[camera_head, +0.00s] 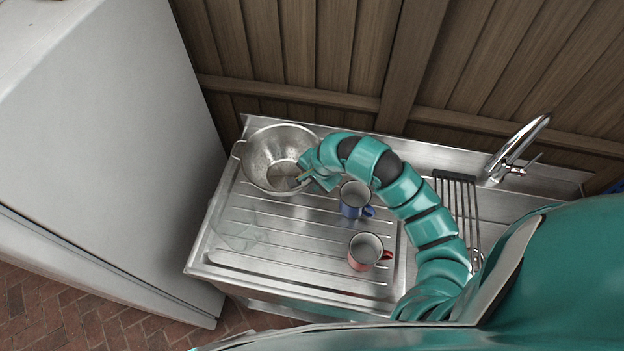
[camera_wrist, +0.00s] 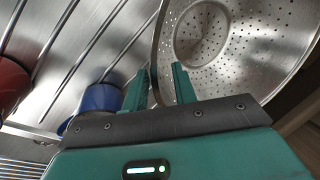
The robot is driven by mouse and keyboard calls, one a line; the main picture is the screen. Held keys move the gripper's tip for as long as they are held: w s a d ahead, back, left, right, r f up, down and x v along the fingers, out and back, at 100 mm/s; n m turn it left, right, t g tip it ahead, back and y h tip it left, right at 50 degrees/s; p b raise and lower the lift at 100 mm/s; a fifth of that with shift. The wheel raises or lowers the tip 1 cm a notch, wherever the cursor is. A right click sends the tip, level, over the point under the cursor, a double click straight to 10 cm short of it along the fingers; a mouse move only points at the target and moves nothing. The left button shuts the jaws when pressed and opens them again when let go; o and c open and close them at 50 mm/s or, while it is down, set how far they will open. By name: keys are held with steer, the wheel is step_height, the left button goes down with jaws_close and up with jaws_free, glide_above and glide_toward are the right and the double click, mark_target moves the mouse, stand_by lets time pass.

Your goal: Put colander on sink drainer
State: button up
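The metal colander (camera_head: 262,176) stands upright at the back left of the ribbed sink drainer (camera_head: 255,264), its mouth upward. It fills the upper right of the wrist view (camera_wrist: 235,62). My gripper (camera_head: 298,180) is at the colander's right side. In the wrist view my gripper (camera_wrist: 160,82) has its two fingers apart, with a gap between them. The colander's rim runs between the fingers, one outside and one over the inside. I see no clear contact with the rim.
A blue mug (camera_head: 353,208) stands on the drainer just below my arm, close to my gripper. A red mug (camera_head: 364,259) stands nearer the front. A clear glass item (camera_head: 240,235) is at left. A tap (camera_head: 515,145) and black rack (camera_head: 455,195) are at right.

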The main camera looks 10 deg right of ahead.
steer(key=v, duration=1.2)
steer(key=shift+r, duration=0.1)
stand_by(0.6)
